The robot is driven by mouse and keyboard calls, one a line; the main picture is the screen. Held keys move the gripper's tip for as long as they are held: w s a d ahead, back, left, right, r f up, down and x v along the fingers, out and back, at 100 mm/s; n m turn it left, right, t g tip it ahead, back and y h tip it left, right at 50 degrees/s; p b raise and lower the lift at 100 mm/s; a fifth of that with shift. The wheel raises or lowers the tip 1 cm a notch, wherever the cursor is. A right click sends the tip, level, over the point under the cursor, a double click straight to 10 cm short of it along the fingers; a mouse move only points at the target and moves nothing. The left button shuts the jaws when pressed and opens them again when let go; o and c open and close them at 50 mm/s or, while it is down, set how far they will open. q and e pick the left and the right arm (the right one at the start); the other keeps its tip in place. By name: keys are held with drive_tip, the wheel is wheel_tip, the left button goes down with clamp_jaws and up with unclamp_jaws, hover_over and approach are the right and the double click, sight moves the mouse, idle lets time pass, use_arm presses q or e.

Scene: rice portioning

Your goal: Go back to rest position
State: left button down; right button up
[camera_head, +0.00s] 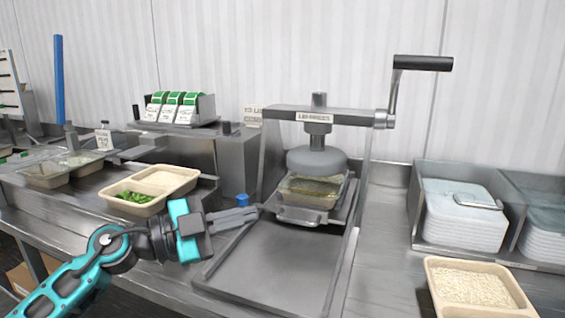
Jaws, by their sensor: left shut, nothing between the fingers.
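My left gripper (253,212) reaches in from the lower left on its teal and black arm. Its fingers are shut with nothing visible between them. The fingertips are just left of the lid press (318,115), over or beside the near left part of its frame; whether they touch it I cannot tell. A container (312,190) sits in the press under the round grey plunger. My right gripper is not in view.
A two-part tray (173,180) with green food stands behind my left arm. A tray of rice (433,283) is at the lower right. The press's flat front plate (270,275) is bare.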

use_arm(q)
drive_tip(key=s+a+f+n+t+y, duration=0.4)
drive_tip(key=a+f+n+t+y, duration=0.8)
drive_tip(key=n+y, duration=0.7)
drive_tip(key=s+a+f+n+g+h, duration=0.1)
drive_tip(key=s+f+g, duration=0.7)
drive_tip(key=s, duration=0.4)
drive_tip(key=s+a+f+g+h, duration=0.1)
drive_tip(key=s+f+g, duration=0.7)
drive_tip(key=s, duration=0.4)
drive_tip(key=w+d+f+t+h, duration=0.2)
drive_tip(key=w+d+f+t, duration=0.1)
drive_tip(key=w+f+t, duration=0.4)
drive_tip(key=shift+f+p, duration=0.4)
drive_tip(key=shift+w, duration=0.15)
